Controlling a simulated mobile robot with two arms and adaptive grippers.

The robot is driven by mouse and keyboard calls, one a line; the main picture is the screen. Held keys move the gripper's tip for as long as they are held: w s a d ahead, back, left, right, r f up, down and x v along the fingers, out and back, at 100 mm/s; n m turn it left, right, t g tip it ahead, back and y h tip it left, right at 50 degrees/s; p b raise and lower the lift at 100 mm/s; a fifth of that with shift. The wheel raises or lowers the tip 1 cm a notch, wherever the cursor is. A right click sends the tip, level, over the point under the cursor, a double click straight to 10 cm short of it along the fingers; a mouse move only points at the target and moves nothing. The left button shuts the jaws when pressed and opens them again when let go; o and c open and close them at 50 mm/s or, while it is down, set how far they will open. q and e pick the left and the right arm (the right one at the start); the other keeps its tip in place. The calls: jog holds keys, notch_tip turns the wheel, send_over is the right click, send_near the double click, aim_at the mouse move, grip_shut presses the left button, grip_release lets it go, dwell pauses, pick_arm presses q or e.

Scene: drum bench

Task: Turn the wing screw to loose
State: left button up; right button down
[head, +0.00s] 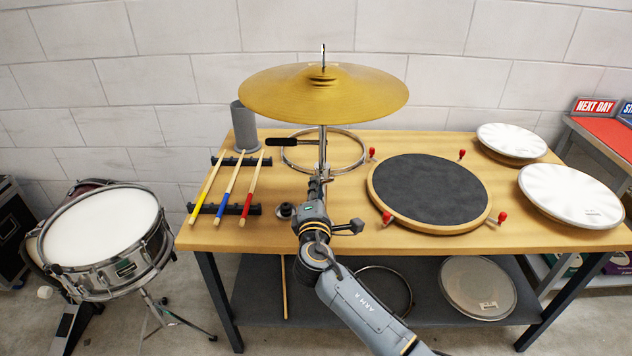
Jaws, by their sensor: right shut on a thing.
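The gold cymbal (323,92) sits on top of an upright metal stand (323,146) at the middle of the bench. My right gripper (317,188) is at the lower part of the stand's post, just below the bare tube. It is shut on a small part there, taken to be the wing screw. The gripper hides the wing screw, so its shape and how far it is turned cannot be seen. My left gripper is not in view.
The wooden bench (350,252) holds drumsticks (230,185) on black racks at left, a metal hoop (352,152) behind the stand, and a dark practice pad (428,190) with red knobs at right. White drumheads (571,195) lie farther right. A snare drum (103,230) stands left.

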jog(key=shift+d+f+n+p, duration=0.15)
jog(key=shift+n+p, duration=0.55)
jog(key=shift+n, duration=0.7)
jog(key=shift+d+f+n+p, duration=0.15)
jog(key=shift+n+p, duration=0.5)
jog(key=shift+n, duration=0.75)
jog(key=shift+f+n+p, duration=0.2)
jog(key=shift+n+p, duration=0.5)
jog(key=shift+n, duration=0.7)
jog(key=shift+f, duration=0.1)
jog(key=c, duration=1.4)
grip_release()
jog(key=s, duration=1.2)
